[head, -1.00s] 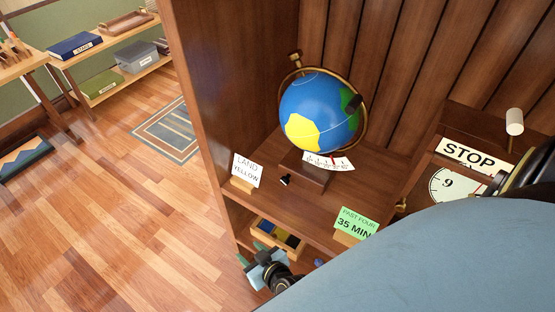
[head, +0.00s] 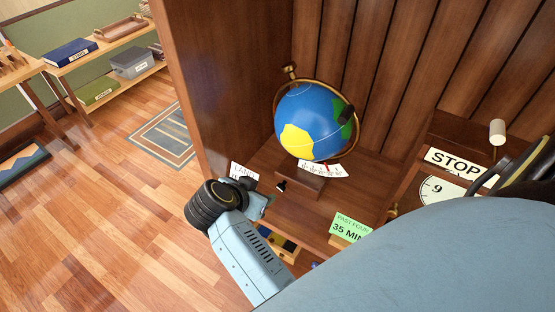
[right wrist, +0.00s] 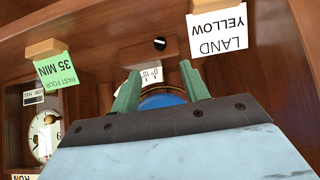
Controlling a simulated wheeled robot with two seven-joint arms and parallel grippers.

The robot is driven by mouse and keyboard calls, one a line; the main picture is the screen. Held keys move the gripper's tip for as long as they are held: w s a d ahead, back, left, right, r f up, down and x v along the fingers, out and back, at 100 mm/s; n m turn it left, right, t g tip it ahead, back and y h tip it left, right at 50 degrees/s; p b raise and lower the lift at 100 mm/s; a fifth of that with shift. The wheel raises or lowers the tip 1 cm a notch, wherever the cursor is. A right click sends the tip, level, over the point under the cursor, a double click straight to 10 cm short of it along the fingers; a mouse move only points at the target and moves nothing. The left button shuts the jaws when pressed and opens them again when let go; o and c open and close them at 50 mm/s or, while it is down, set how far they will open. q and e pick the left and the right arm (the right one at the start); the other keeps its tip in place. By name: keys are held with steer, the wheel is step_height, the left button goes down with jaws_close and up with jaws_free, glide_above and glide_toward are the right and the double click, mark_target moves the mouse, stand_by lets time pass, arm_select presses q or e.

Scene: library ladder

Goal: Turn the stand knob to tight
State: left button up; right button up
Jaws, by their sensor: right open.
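The globe (head: 312,122) sits on a brown wooden stand (head: 300,179) on the shelf. The stand knob (head: 281,186) is small and black with a white mark, on the front of the stand. It also shows in the right wrist view (right wrist: 160,43), which is upside down. My right gripper (head: 264,200) is in front of the shelf, just lower left of the knob and apart from it. In the right wrist view its green fingers (right wrist: 161,86) are spread with nothing held, and the knob lies beyond their tips. My left gripper is not in view.
A LAND YELLOW card (right wrist: 220,30) stands left of the stand, partly hidden by my wrist in the head view. A green 35 MIN card (head: 350,227) stands to the right. A STOP sign (head: 455,163) and clock face (head: 440,190) are farther right. A drawer (head: 288,254) lies below.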

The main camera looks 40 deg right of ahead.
mark_target(281, 189)
steer(key=b+x, duration=0.1)
steer(key=x, duration=1.1)
steer(key=shift+w+d+f, duration=0.1)
steer(key=shift+d+f, duration=0.15)
steer(key=shift+c, duration=0.3)
steer(key=c, duration=0.9)
steer(key=shift+s+r+m+t+y+p, duration=0.25)
steer(key=shift+t+p, duration=0.25)
steer(key=shift+p, duration=0.55)
steer(key=shift+s+d+f+m+t+y+p, duration=0.15)
steer(key=shift+m+t+p, duration=0.2)
steer(key=shift+p, duration=0.25)
steer(key=shift+w+a+m+t+y+p, duration=0.1)
steer(key=shift+m+t+p, duration=0.1)
steer(key=shift+t+p, duration=0.3)
steer(key=shift+s+f+m+t+p, duration=0.1)
steer(key=shift+m+t+p, duration=0.2)
steer(key=shift+t+p, duration=0.2)
steer(key=shift+s+d+f+m+t+y, duration=0.15)
steer(key=shift+m+t+y, duration=0.25)
steer(key=shift+t, duration=0.35)
steer(key=shift+p, duration=0.3)
